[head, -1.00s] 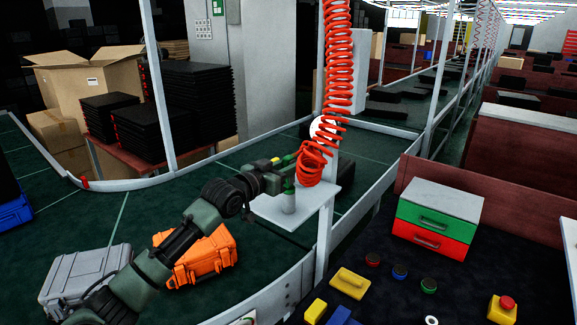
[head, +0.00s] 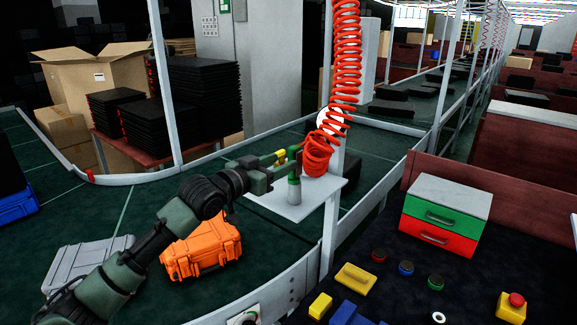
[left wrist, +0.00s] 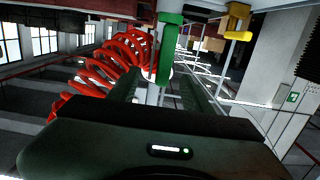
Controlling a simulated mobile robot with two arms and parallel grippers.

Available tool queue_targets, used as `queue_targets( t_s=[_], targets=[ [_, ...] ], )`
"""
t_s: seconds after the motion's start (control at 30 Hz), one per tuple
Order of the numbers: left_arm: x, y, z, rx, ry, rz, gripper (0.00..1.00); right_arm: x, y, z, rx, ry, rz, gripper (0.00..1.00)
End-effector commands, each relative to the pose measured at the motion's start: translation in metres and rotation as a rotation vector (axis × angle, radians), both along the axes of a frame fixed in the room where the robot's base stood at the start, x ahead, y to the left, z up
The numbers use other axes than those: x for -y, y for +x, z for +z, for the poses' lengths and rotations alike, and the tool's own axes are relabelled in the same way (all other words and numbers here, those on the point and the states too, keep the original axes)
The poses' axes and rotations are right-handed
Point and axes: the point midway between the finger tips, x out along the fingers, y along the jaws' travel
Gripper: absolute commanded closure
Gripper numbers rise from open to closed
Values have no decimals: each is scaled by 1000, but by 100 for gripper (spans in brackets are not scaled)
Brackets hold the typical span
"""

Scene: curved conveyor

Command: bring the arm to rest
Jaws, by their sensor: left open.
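My left gripper (head: 286,158) hangs at the end of my green arm, above a small white shelf (head: 275,207). It is open, with a green finger and a yellow finger. In the left wrist view both fingers show at the top (left wrist: 205,32), apart, with no object visible between them. A grey cylinder with a green top (head: 294,193) stands upright on the shelf, just below the gripper. The red coiled hose (head: 318,157) hangs right beside the fingers; I cannot tell whether they touch. My right gripper is not in view.
An orange case (head: 203,250) and a grey case (head: 85,265) lie on the green conveyor (head: 110,205), close to my arm. A post and rails border the belt. A dark table at right holds a green-and-red drawer box (head: 440,222), several buttons and a yellow block (head: 355,277).

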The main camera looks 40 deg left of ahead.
Motion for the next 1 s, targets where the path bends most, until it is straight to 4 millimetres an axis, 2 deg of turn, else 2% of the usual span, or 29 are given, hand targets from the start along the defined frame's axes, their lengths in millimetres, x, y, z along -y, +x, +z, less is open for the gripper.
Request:
queue_targets(
  t_s=[0.2, 0.77, 0.87, 0.97, 1.0],
  targets=[
    [0, -13, 1, 0, 1, -1, 51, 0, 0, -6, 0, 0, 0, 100],
    [0, -14, 0, -3, 0, -1, 51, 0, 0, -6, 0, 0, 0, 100],
    [8, -16, -18, -38, 5, -6, 51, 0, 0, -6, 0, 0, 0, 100],
    [27, -25, -62, -123, 22, -16, 51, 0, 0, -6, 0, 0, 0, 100],
    [38, -31, -86, -172, 34, -23, 51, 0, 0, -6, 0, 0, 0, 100]
  ],
)
